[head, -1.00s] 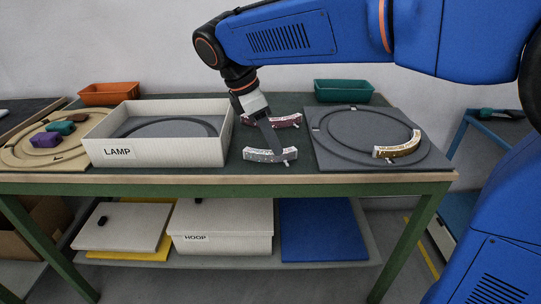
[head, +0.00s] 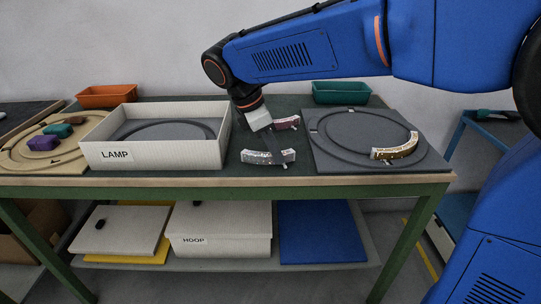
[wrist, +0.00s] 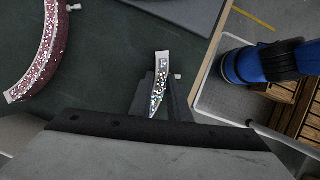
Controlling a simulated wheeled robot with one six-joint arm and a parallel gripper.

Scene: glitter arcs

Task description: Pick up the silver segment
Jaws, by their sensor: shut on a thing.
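The silver segment (head: 258,156) is a short curved piece with glittering sides and a pale top, near the front of the green bench top between the lamp box and the grey board. My gripper (head: 276,153) reaches down to it from above, with its fingers at the segment's middle. In the wrist view the segment (wrist: 159,80) stands between the two dark fingers of my gripper (wrist: 160,98), which are shut on it. A small pale peg sticks out of its side. The fingers and gripper body hide part of it. I cannot tell whether it is clear of the bench.
A dark red glitter segment (head: 288,122) lies just behind, and also shows in the wrist view (wrist: 38,65). The white LAMP box (head: 200,155) is to the left. A grey board (head: 355,140) with a gold segment (head: 396,150) is to the right. Green (head: 342,92) and orange (head: 107,96) bins stand behind.

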